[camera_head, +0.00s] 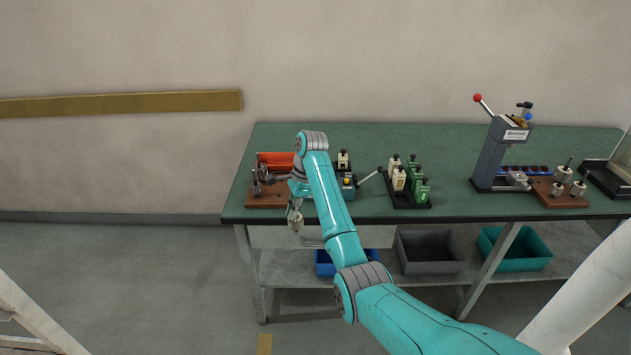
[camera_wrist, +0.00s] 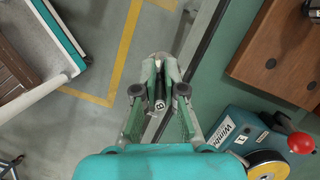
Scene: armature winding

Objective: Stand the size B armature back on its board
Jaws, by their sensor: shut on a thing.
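My gripper (camera_head: 294,207) is in front of the table's front edge, low and left of centre in the head view. It is shut on the size B armature (camera_head: 296,222), a small grey metal part that hangs below the jaws. A brown board (camera_head: 262,202) with several dark upright parts stands at the table's left end; a brown board with dark spots (camera_wrist: 265,60) shows in the wrist view. I cannot tell which board is size B's.
A blue device with a red ball knob (camera_wrist: 300,142) is close on the wrist view's right. On the green table (camera_head: 430,145) stand a rack of white and green blocks (camera_head: 408,203), a grey press (camera_head: 490,155) and another brown board (camera_head: 560,203) with metal parts. Bins sit below.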

